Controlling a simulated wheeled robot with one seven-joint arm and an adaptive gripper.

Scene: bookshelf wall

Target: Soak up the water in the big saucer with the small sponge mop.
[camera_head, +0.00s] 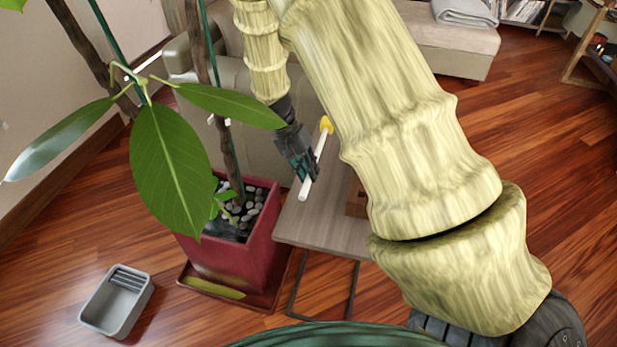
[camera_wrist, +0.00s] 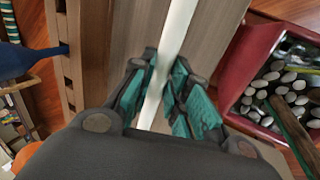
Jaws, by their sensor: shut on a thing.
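My gripper (camera_head: 304,166) is shut on the white handle of the small sponge mop (camera_head: 318,150), above the left edge of the small table. The mop is tilted, its yellow sponge head (camera_head: 326,125) at the upper end, away from me. In the wrist view the handle (camera_wrist: 178,28) runs between the fingers (camera_wrist: 163,92); the sponge is out of that view. The big saucer (camera_head: 262,298) is the dark red square tray on the floor under the red plant pot (camera_head: 222,258). A yellow-green leaf-shaped patch lies along its front. I cannot make out water.
A grey bucket (camera_head: 88,310) with a slatted insert stands on the floor left of the saucer. The small table (camera_head: 318,232) with a wooden box (camera_head: 356,198) is close right of the pot. Plant leaves (camera_head: 172,165) and stems overhang the pot. A sofa stands behind.

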